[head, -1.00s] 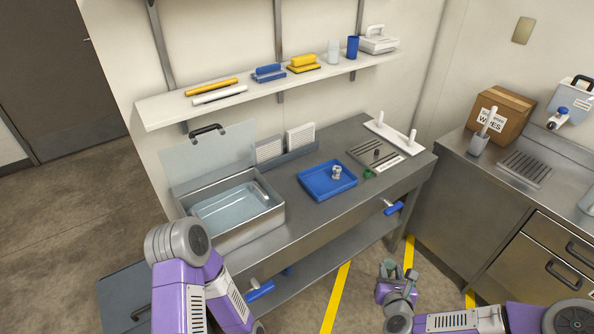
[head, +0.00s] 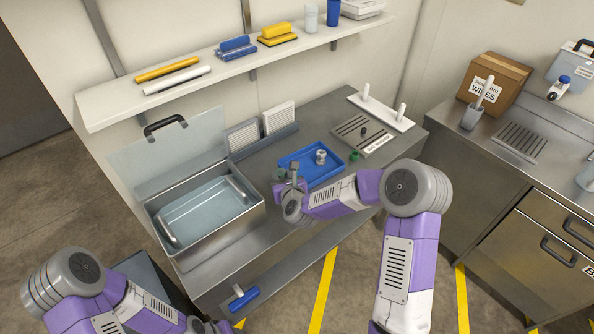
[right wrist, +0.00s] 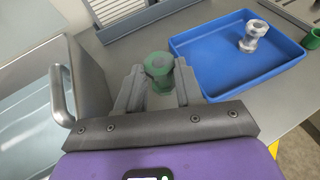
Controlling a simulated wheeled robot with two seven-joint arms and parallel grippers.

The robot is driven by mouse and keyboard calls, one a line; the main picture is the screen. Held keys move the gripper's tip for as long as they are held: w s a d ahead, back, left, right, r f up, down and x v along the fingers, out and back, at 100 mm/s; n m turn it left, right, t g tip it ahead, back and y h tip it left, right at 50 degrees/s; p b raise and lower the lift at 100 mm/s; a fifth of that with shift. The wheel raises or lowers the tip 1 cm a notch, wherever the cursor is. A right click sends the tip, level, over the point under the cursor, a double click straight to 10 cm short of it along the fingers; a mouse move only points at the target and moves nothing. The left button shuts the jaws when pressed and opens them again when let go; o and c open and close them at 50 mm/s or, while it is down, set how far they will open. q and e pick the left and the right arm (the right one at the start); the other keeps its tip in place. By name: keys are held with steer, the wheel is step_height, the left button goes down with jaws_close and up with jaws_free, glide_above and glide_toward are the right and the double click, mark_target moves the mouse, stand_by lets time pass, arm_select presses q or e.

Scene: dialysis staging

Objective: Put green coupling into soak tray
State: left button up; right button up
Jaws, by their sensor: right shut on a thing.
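My right gripper (right wrist: 158,88) is shut on a green coupling (right wrist: 158,66), held upright between the fingers. In the head view the gripper (head: 288,180) and the green coupling (head: 281,173) are above the bench, between the blue tray and a steel, water-filled tray (head: 253,216), which looks like the soak tray. The steel tray is to the gripper's left, its wall (right wrist: 88,75) close by in the wrist view. Its clear lid (head: 150,155) stands raised behind it. My left gripper is not visible; only its arm shows at lower left.
The blue tray (head: 333,178) holds a metal fitting (head: 320,157). Another green piece (head: 354,156) is at its right, by a slotted plate (head: 362,134). White filter-like blocks (head: 278,118) stand behind the trays. A shelf (head: 215,75) overhangs the bench's back.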

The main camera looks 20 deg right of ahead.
steer(key=w+a+r, duration=0.2)
steer(key=w+r, duration=0.2)
steer(key=f+b, duration=0.1)
steer(key=f, duration=0.2)
steer(key=f+b, duration=0.1)
steer(key=f, duration=0.2)
steer(key=f+b, duration=0.1)
steer(key=f, duration=0.2)
steer(key=shift+w+d+f, duration=0.2)
steer(key=shift+w+d, duration=0.05)
steer(key=shift+r, duration=0.1)
steer(key=o, duration=1)
